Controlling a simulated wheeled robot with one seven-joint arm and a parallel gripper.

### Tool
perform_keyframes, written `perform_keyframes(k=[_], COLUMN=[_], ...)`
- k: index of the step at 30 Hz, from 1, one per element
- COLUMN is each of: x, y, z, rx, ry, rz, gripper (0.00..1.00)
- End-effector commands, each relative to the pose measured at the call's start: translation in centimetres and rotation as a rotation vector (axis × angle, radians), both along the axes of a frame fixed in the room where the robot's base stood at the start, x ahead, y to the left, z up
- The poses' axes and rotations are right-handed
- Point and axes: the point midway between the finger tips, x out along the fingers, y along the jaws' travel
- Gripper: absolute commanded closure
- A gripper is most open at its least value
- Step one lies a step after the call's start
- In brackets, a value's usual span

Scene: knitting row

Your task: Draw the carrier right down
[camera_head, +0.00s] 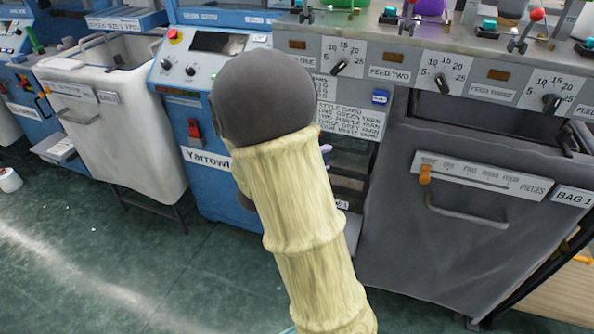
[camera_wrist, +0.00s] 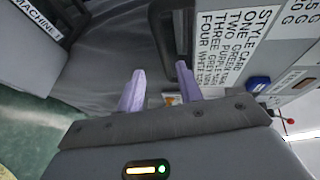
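I cannot tell for sure which part is the carrier. In the wrist view the two pale purple fingers of my gripper (camera_wrist: 160,80) stand apart, with nothing visibly clamped between them. A dark looped bar (camera_wrist: 160,35) shows beyond and between the fingertips; whether they touch it I cannot tell. In the head view my cream-sleeved forearm and dark wrist hide most of the gripper, and only a bit of purple finger (camera_head: 326,149) shows, just below the style card (camera_head: 350,121). The dark compartment (camera_head: 350,165) below that card is partly hidden by my arm.
A grey bag (camera_head: 420,255) with a handle (camera_head: 466,212) and an orange-tabbed counter strip (camera_head: 480,175) hangs at right. Feed dials (camera_head: 440,75) line the panel above. A blue Yarrow console (camera_head: 215,130) and a pale bin (camera_head: 115,120) stand left.

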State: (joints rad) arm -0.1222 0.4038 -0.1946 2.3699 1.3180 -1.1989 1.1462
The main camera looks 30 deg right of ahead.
Motion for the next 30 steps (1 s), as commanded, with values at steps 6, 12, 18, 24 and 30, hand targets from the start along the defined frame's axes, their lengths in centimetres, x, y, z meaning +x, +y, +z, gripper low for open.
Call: perform_keyframes(k=[6, 12, 18, 24, 30], x=[-1.3, -2.4, -2.9, -2.9, -2.9], y=[4.3, 7.6, 8.8, 8.9, 8.8], z=[0.9, 1.4, 1.6, 1.6, 1.6], rx=[0.001, 0.002, 0.002, 0.002, 0.002], ry=[0.000, 0.001, 0.003, 0.003, 0.002], rz=[0.005, 0.003, -0.001, -0.001, -0.001], gripper=[0.64, 0.64, 0.64, 0.64, 0.64])
